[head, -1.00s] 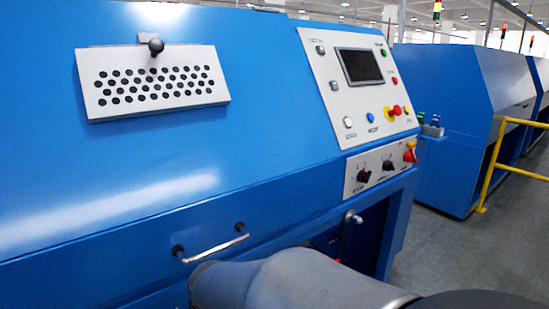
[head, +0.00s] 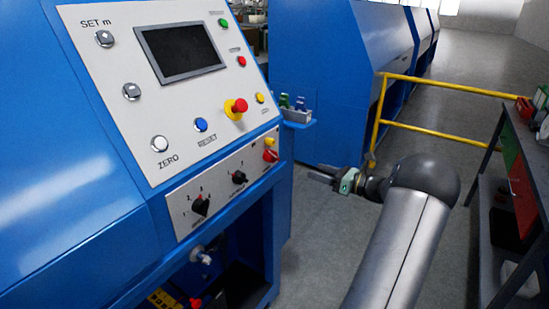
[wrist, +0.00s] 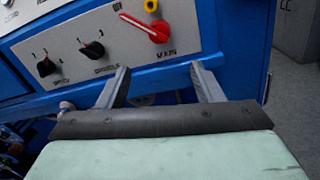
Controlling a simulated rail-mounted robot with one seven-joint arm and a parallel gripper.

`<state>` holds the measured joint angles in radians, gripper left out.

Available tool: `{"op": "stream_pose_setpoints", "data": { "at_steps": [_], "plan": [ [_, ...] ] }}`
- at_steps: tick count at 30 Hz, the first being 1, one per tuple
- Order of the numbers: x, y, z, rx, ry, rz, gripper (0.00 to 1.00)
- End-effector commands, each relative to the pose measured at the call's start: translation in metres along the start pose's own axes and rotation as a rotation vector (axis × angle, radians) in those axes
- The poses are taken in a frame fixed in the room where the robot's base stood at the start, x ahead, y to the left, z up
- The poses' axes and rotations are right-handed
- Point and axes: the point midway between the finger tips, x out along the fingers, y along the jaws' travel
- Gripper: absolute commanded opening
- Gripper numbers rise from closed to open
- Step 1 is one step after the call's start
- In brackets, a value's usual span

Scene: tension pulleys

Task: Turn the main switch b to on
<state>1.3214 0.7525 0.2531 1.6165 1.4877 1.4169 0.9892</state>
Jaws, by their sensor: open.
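The main switch (wrist: 150,30) is a red rotary handle with a white line along it, above the label MAIN in the wrist view. Its handle slants from upper left to lower right. In the head view the red switch (head: 270,156) sits at the right end of the lower grey panel, below a yellow part. My gripper (wrist: 160,70) is open and empty, its two fingers pointing toward the panel, just below the switch. They look apart from it. In the head view my gripper (head: 322,174) is right of the panel; its fingers are small there.
Two black rotary knobs (wrist: 91,50) (wrist: 46,67) sit left of the switch. The upper control panel (head: 160,100) has a screen and several buttons. A yellow railing (head: 440,137) and a workbench (head: 510,180) stand to the right. Grey floor lies between.

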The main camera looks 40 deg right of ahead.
Motion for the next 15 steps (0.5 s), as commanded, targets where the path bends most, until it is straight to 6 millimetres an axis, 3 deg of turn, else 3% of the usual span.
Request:
{"op": "stream_pose_setpoints", "data": {
  "at_steps": [15],
  "plan": [
    [0.112, 0.002, -0.001, -0.002, 0.005, 0.005, 0.60]
  ]
}}
